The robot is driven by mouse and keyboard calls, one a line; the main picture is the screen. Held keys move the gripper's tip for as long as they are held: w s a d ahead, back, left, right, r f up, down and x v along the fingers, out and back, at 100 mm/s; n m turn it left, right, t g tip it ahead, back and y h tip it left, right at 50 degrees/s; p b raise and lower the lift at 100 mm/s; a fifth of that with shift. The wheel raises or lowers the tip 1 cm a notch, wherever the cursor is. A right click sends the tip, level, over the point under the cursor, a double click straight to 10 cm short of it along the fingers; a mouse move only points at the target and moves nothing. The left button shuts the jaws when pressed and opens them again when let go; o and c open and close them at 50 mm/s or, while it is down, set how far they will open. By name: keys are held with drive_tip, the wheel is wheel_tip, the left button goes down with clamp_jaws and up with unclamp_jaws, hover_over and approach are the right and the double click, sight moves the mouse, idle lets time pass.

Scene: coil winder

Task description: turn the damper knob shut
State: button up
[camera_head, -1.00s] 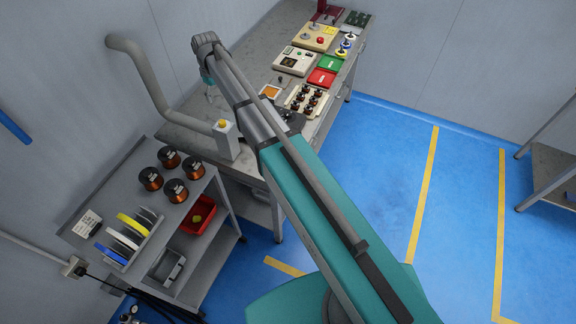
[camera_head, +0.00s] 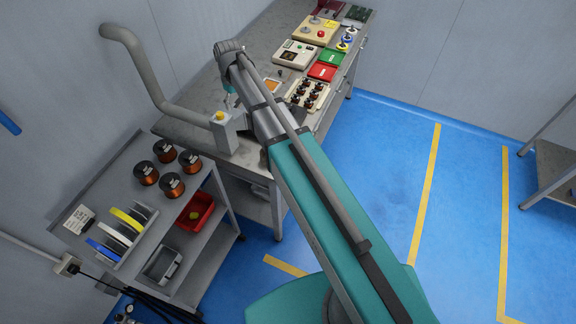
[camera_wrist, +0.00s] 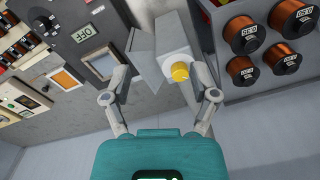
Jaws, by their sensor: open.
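The damper knob (camera_head: 220,116) is a small yellow knob on a grey box at the lower end of a bent grey duct (camera_head: 150,75). In the wrist view the yellow knob (camera_wrist: 180,72) faces me between the finger lines, nearer the right finger. My gripper (camera_wrist: 158,76) is open and empty, with one finger on each side of the knob and box. It appears apart from the knob, though depth is hard to judge. In the head view my gripper (camera_head: 230,98) is just above and right of the knob, partly hidden by my arm.
Copper coils (camera_head: 172,185) stand on the shelf cart beside the bench, and show at upper right in the wrist view (camera_wrist: 243,35). A grey bench (camera_head: 190,125) carries a panel (camera_head: 296,54), coloured trays and a bobbin rack (camera_head: 308,94). Blue floor at right is open.

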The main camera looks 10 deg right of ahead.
drive_tip(key=s+d+f+m+b, duration=0.5)
drive_tip(key=s+d+f+b, duration=0.8)
drive_tip(key=s+f+b, duration=0.2)
drive_tip(key=shift+s+d+f+b, duration=0.4)
drive_tip(key=shift+s+f, duration=0.2)
drive_tip(key=shift+s, duration=0.45)
drive_tip(key=shift+m, duration=0.7)
drive_tip(key=s+d, duration=0.1)
drive_tip(key=s, duration=0.1)
drive_tip(key=s+d, duration=0.1)
drive_tip(key=s, duration=0.1)
drive_tip(key=shift+s+d, duration=0.15)
drive_tip(key=shift+d, duration=0.05)
